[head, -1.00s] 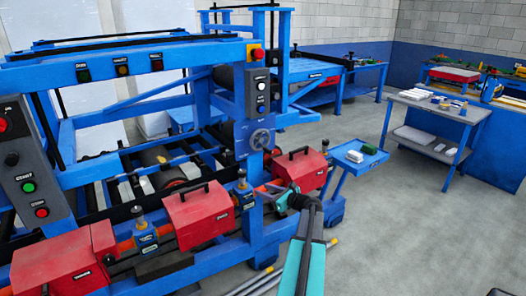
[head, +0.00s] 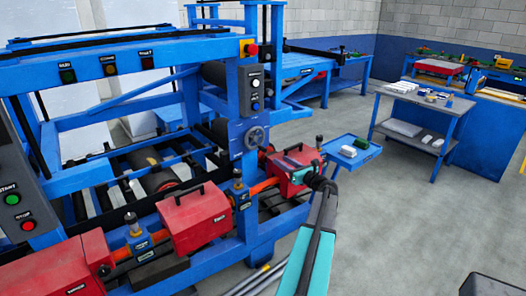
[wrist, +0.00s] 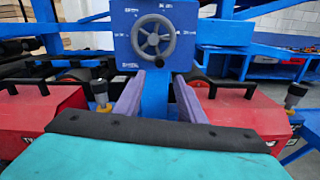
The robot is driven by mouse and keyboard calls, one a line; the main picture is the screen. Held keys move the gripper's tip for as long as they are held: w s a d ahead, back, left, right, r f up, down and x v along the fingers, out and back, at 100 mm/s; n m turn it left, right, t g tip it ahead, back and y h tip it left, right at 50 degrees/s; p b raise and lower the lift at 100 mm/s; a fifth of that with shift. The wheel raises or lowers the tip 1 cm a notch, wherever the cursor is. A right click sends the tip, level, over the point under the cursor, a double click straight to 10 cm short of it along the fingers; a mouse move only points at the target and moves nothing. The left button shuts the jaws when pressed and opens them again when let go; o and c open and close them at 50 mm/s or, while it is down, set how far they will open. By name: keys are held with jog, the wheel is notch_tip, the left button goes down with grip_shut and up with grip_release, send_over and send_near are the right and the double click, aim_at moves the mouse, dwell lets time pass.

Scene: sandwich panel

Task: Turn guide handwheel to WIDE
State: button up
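The guide handwheel (head: 255,137) is a grey spoked wheel on a blue plate (head: 238,128) on the machine's post. In the wrist view the handwheel (wrist: 153,36) is upright and faces me, above and beyond my fingertips. Small white marks surround it on the plate, too small to read. My gripper (wrist: 160,76) is open, its two purple-grey fingers spread with only the blue post seen between them. It is apart from the wheel, lower and nearer to me. In the head view my teal wrist is right of and below the wheel; the fingers are hard to make out.
Red guard boxes with black handles (head: 201,218) stand left and right of the post. A push-button box (head: 254,90) is above the wheel. A blue side tray (head: 350,151) juts out at the right. Grey floor is open at the right.

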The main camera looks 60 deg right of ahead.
aim_at(266, 151)
jog(key=shift+p+x, duration=2.35)
jog(key=shift+x, duration=4.4)
grip_shut()
